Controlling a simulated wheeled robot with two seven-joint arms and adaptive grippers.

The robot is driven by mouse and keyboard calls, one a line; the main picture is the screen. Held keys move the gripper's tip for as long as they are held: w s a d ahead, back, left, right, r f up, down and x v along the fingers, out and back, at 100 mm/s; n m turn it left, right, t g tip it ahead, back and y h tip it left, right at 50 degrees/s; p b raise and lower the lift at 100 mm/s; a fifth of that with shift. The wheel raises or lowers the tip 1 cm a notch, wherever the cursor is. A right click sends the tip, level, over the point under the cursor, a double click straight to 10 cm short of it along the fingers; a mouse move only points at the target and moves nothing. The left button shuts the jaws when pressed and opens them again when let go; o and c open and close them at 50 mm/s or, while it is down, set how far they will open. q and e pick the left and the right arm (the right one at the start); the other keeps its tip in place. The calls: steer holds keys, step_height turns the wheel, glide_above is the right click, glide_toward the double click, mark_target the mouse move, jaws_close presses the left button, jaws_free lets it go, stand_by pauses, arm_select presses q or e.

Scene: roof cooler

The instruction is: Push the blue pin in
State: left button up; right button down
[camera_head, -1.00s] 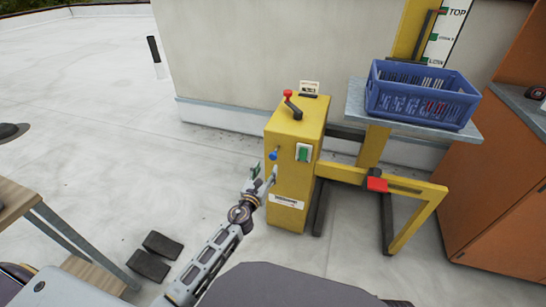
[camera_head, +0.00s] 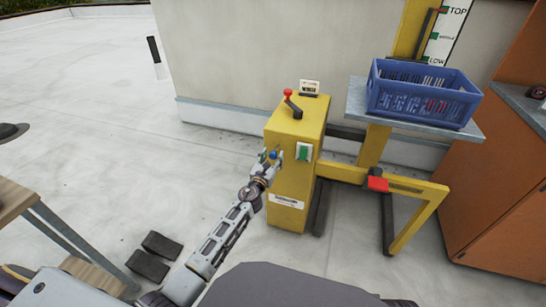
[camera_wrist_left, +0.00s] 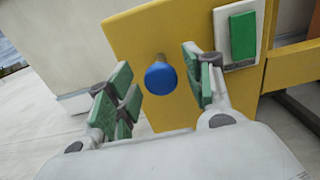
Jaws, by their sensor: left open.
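The blue pin (camera_wrist_left: 161,78) sticks out of the front face of the yellow box (camera_wrist_left: 140,35) on a short metal shaft. In the head view the blue pin (camera_head: 273,155) shows small at the fingertips of my left gripper (camera_head: 270,157). In the left wrist view my left gripper (camera_wrist_left: 157,85) is open, with its green-padded fingers on either side of the blue knob. The knob stands between the fingers with gaps visible on both sides. My right gripper is not in view.
A green switch (camera_head: 303,152) sits right of the pin, close to the right finger in the wrist view. A red-knobbed lever (camera_head: 290,103) is on top of the box. A blue crate (camera_head: 422,95) rests on the lift platform (camera_head: 355,100).

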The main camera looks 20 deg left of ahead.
arm_select(q)
steer(key=shift+w, duration=0.65)
jaws_close()
